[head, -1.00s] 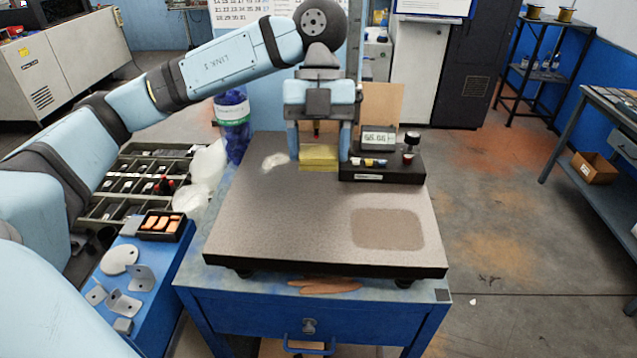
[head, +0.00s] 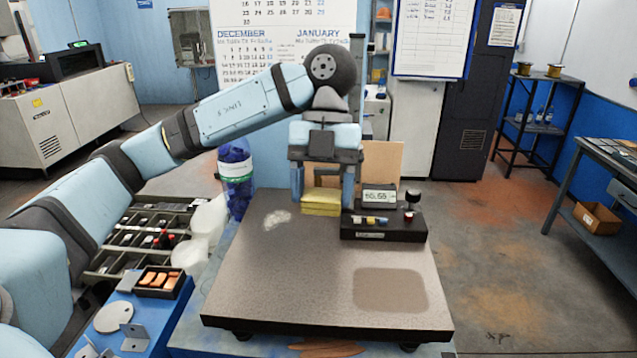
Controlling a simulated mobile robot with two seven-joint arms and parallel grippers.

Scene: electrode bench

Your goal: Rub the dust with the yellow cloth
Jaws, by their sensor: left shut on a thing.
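The yellow cloth (head: 321,202) is a folded block between the fingers of my left gripper (head: 322,200), near the back edge of the grey stone plate (head: 300,282). My left gripper is shut on the cloth; whether the cloth touches the plate I cannot tell. A pale, whitish dust patch (head: 277,219) lies on the plate to the left of the cloth, apart from it. A darker brownish rectangular patch (head: 390,290) shows on the plate's front right. My right gripper is not in view.
A black stand with a digital display (head: 380,197) and small bottles sits close to the right of the cloth. A blue-filled jar (head: 235,170) stands behind left. A parts organiser (head: 130,240) and a tray of copper-coloured pieces (head: 159,281) are at left. The plate's middle is clear.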

